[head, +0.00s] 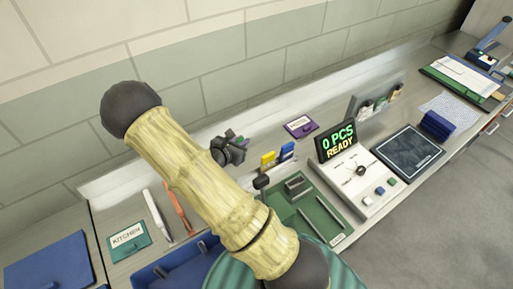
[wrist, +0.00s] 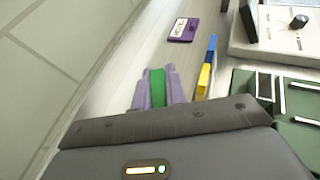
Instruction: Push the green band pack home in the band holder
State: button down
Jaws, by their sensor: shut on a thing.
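My gripper (wrist: 157,84) shows in the wrist view with two pale purple fingers, shut on a narrow green piece, the green band pack (wrist: 157,86). A yellow pack (head: 268,160) and a blue pack (head: 287,151) stand side by side just right of the gripper. The wrist view also shows the yellow pack (wrist: 204,79) and the blue pack (wrist: 211,49), apart from the fingers. The band holder itself cannot be clearly made out.
A purple card (head: 300,126) lies behind the packs. A green tray (head: 335,215) and a counting scale (head: 360,180) reading "0 PCS READY" stand to the right. A KITCHEN card (head: 129,240) and two long tools lie left. The wall runs along the back.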

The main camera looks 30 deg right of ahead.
jog(key=w+a+f+n+t+y+b, duration=0.1)
jog(key=w+a+n+t+y, duration=0.1)
jog(key=a, duration=0.4)
jog(key=w+a+f+n+t+y+b, duration=0.1)
jog(key=w+a+n+t+y+b, duration=0.1)
jog(key=a+n+t+y, duration=0.2)
jog(key=a+n+y, duration=0.1)
jog(key=a+n, duration=0.2)
jog(key=shift+w+a+t+y, duration=0.2)
jog(key=shift+w+t+y, duration=0.1)
jog(key=shift+y, duration=0.1)
jog(key=shift+f, duration=0.15)
